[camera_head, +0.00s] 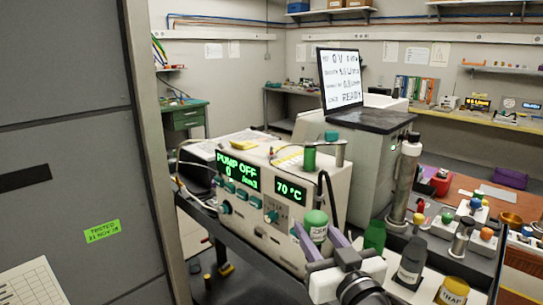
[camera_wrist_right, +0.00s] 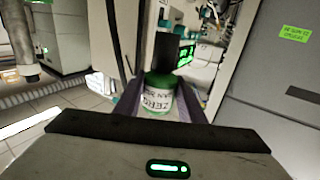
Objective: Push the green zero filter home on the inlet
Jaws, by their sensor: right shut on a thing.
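The green zero filter (camera_head: 316,222) has a green top and a white label band and stands upright in front of the pump cabinet. My right gripper (camera_head: 316,233) is shut on it, with a purple-grey finger on each side. In the right wrist view the filter (camera_wrist_right: 158,96), its label partly reading ZERO, sits between the fingers, with a dark cylinder (camera_wrist_right: 166,52) directly beyond its top. I cannot tell whether the two touch. A dark curved tube (camera_head: 327,190) runs down the cabinet near the filter. I cannot clearly identify the inlet. My left gripper is not in view.
The cabinet (camera_head: 258,225) shows PUMP OFF and 70 °C. A green cylinder (camera_head: 310,158) stands at its top edge.

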